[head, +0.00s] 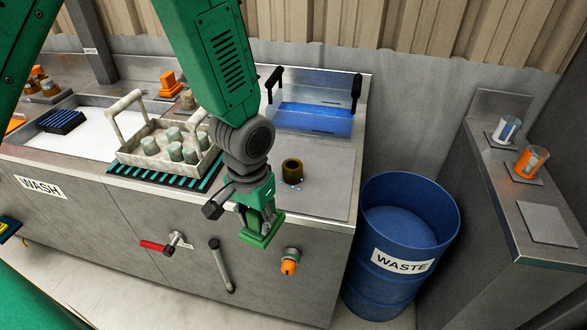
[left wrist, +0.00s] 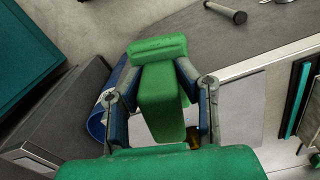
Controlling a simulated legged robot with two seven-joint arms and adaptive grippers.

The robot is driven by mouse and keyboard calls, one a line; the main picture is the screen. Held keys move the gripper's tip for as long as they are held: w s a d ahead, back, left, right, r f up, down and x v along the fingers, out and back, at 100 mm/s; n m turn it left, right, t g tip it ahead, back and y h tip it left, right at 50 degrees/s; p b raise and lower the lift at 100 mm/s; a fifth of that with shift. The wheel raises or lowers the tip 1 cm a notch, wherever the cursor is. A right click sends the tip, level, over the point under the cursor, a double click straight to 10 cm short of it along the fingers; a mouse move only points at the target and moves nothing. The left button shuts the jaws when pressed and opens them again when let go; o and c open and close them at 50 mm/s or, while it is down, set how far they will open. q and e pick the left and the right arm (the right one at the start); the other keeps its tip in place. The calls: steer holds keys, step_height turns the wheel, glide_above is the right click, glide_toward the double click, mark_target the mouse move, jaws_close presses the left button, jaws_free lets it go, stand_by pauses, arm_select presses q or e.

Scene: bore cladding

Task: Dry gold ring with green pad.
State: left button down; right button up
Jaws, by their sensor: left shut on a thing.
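My left gripper (head: 256,208) points down in front of the wash bench and is shut on the green pad (head: 262,232). In the left wrist view the pad (left wrist: 161,98) sits between the two fingers of the gripper (left wrist: 160,78). The gold ring (head: 292,170) stands on the bench top, to the right of and beyond the pad, apart from it. Small pale drops show on the surface by the ring. In the left wrist view only a bit of gold (left wrist: 194,134) shows behind the pad. My right gripper is not in view.
A basket (head: 125,150) of pale cylinders stands on a teal-slatted rack (head: 165,178) to the left. A tank of blue liquid (head: 315,118) lies behind the ring. A blue waste barrel (head: 375,255) stands right. A side shelf (head: 505,195) holds two cups. Bench top around the ring is clear.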

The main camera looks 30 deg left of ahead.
arm_select(q)
steer(key=s+a+r+p, duration=0.2)
steer(key=s+a+p, duration=0.3)
steer(key=a, duration=0.7)
steer(key=shift+s+r, duration=0.15)
steer(key=shift+s, duration=0.2)
